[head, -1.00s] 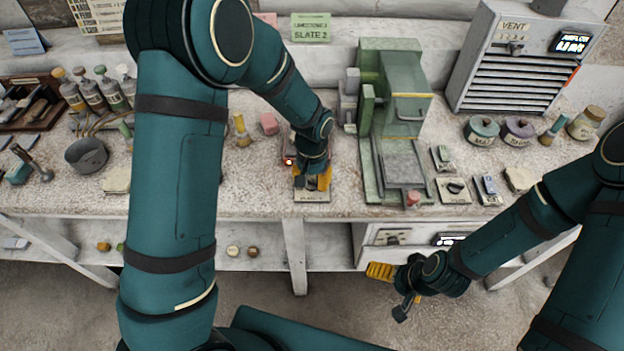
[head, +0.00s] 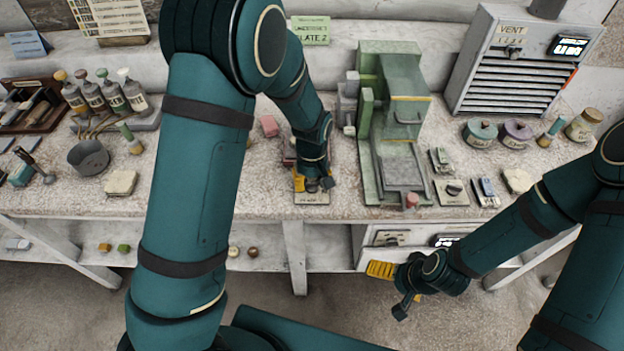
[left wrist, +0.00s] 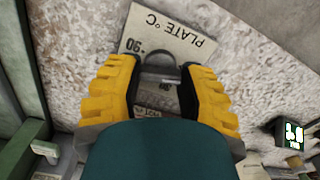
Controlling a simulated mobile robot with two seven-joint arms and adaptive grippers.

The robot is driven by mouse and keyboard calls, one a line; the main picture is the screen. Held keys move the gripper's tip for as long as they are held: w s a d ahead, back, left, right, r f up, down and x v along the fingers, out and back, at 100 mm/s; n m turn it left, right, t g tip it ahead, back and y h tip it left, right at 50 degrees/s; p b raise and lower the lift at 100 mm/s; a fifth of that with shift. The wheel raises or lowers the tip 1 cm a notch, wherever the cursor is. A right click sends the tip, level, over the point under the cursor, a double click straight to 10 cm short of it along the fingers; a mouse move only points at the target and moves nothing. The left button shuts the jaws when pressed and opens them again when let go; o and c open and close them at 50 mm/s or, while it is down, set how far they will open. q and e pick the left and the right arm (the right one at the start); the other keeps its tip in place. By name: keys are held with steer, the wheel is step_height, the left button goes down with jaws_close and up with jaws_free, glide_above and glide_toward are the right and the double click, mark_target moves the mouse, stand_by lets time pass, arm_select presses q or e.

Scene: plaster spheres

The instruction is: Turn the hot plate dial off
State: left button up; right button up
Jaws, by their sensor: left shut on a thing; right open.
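The hot plate's dial panel (left wrist: 182,32), a pale plate lettered "PLATE °C", shows in the left wrist view with a "90" mark. It also shows in the head view (head: 311,199), below my left gripper (head: 313,184). In the left wrist view the yellow fingers are shut on the dark dial (left wrist: 163,74), one on each side. The dial's pointer and most of its scale are hidden, so its setting cannot be read. My right gripper (head: 393,285) is open and empty, low in front of the bench.
A green machine (head: 395,110) stands just right of my left gripper. A small panel with a dark knob (head: 453,191) lies further right. A grey pot (head: 88,157) and several bottles stand at the left. A vent box (head: 525,60) is at the back right.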

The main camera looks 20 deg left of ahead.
mark_target(312, 183)
arm_select(q)
steer(key=shift+s+f, duration=0.1)
steer(key=shift+s, duration=0.05)
stand_by(0.3)
steer(key=o, duration=1.2)
step_height(312, 183, up, 12)
steer(key=shift+r, duration=0.1)
